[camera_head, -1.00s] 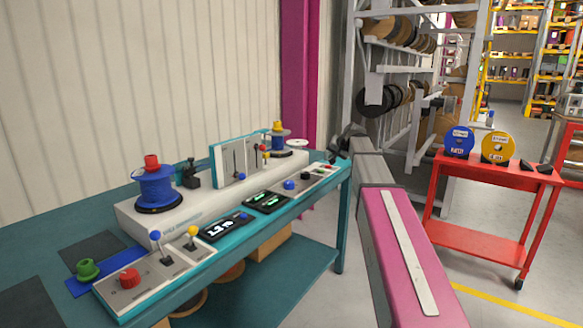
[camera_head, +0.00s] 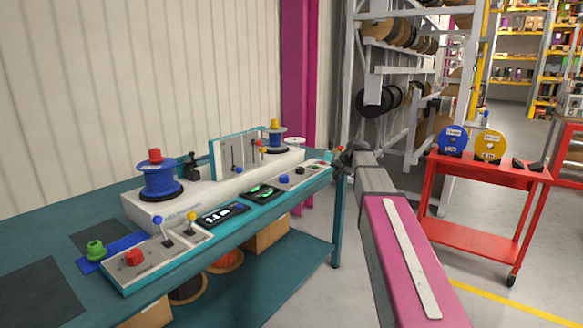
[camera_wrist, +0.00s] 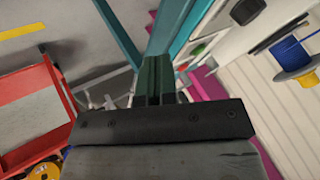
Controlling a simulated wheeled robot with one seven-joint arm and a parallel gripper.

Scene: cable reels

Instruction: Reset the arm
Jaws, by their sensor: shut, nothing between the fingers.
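My arm reaches away from me down the middle of the head view. My gripper (camera_head: 347,157) is at its far end, beside the right end of the teal bench (camera_head: 50,235). In the wrist view my gripper's dark fingers (camera_wrist: 159,78) are together, with nothing between them. A teal bench leg and part of the machine show beyond them. The fingertips are small and partly hidden in the head view.
A control machine (camera_head: 195,205) with a blue cable reel (camera_head: 160,181), levers and displays stands on the bench. A red trolley (camera_head: 480,185) with blue (camera_head: 452,141) and yellow (camera_head: 489,145) reels stands at right. Open floor lies between arm and trolley.

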